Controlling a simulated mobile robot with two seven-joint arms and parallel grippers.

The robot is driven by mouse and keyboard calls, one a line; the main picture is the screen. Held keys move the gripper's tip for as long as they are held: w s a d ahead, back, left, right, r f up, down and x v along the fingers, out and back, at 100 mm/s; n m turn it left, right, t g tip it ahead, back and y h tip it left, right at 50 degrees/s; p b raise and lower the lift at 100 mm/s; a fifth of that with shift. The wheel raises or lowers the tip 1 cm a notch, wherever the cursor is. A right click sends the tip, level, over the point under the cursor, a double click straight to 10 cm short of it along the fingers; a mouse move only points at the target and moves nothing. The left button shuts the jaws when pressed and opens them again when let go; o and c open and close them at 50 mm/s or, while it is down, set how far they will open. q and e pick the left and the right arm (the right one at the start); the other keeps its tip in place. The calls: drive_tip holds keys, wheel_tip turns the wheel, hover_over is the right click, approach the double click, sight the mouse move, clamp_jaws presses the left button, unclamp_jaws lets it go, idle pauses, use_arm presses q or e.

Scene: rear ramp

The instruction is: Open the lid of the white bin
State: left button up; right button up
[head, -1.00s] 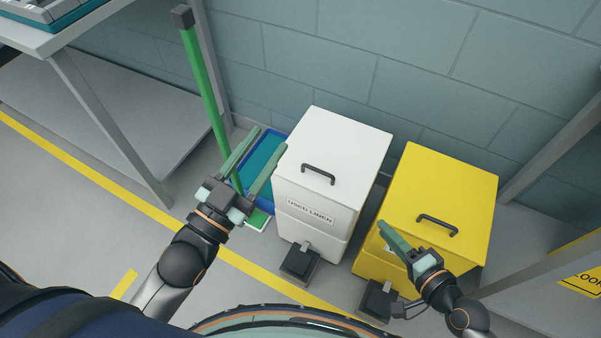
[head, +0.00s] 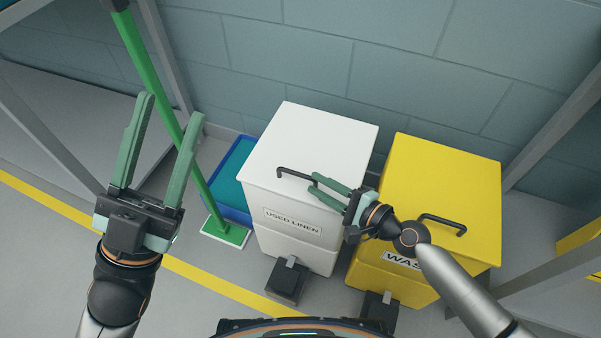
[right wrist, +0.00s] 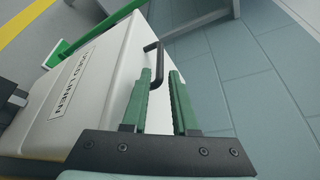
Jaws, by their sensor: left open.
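The white bin (head: 285,225), labelled USED LINEN, stands against the wall with its lid (head: 325,135) down. A dark bar handle (head: 295,173) is on the lid near its front edge. My right gripper (head: 313,183) is over the lid, its fingers pointing left at the right end of the handle. In the right wrist view, the handle (right wrist: 153,46) reaches to the fingertips, and a gap shows between the fingers. I cannot tell whether they touch it. My left gripper (head: 171,107) is open and empty, left of the bin, in front of the green pole.
A yellow bin (head: 440,180) with its own handle stands close on the right. Each bin has a dark pedal (head: 287,282) at its front. A green-handled mop (head: 165,95) and a blue tray (head: 236,180) are on the left. Metal table legs flank the area.

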sight(306, 178)
drive_tip(key=x, duration=0.6)
drive_tip(key=shift+b, duration=0.3)
drive_tip(key=shift+c, duration=0.3)
clamp_jaws()
drive_tip(key=shift+d, duration=0.1)
idle(0.6)
